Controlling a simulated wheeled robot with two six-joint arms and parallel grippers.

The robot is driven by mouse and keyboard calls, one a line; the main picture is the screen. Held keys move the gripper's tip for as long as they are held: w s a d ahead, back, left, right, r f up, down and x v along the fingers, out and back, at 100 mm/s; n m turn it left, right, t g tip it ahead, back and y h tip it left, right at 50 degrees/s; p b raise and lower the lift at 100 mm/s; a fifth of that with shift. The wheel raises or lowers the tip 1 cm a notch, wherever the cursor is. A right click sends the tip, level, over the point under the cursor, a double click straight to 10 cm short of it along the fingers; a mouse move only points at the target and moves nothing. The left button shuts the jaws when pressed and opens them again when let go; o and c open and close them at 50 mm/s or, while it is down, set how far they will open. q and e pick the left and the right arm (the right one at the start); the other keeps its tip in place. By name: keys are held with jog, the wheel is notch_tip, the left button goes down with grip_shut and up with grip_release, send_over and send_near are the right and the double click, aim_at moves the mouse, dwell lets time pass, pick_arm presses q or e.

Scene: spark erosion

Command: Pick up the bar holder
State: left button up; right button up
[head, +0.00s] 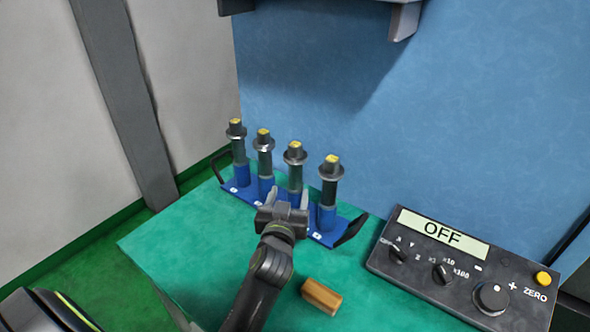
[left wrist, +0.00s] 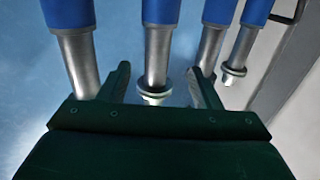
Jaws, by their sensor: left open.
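A blue rack (head: 240,194) with dark loop handles at both ends stands on the green table top. Several upright dark holders with yellow-marked tops stand in a row on it, in blue sockets; which thing is the bar holder I cannot tell. My left gripper (head: 287,193) is in front of the row, near its middle, and hides part of the rack. In the left wrist view my left gripper (left wrist: 158,74) is open. One metal post (left wrist: 157,58) with a blue part (left wrist: 161,12) appears between its fingers; contact is not clear. My right gripper is not in view.
A short brown block (head: 321,296) lies on the green table (head: 165,248), right of my left forearm. A control box (head: 465,266) reading OFF stands on the right. A blue wall (head: 420,120) rises behind the rack. A grey fixture (head: 404,20) hangs above.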

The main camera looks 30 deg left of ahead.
aim_at(293, 179)
pick_arm(q)
jog(key=x, duration=0.4)
jog(key=shift+w, duration=0.1)
jog(key=shift+w+a, duration=0.1)
jog(key=shift+w, duration=0.25)
jog(key=shift+w+a+r+p, duration=0.15)
jog(key=shift+w+p, duration=0.1)
jog(key=shift+p, duration=0.15)
jog(key=p+x, duration=0.1)
jog(key=x, duration=0.2)
jog(key=shift+w+r, duration=0.1)
jog(key=shift+w, duration=0.75)
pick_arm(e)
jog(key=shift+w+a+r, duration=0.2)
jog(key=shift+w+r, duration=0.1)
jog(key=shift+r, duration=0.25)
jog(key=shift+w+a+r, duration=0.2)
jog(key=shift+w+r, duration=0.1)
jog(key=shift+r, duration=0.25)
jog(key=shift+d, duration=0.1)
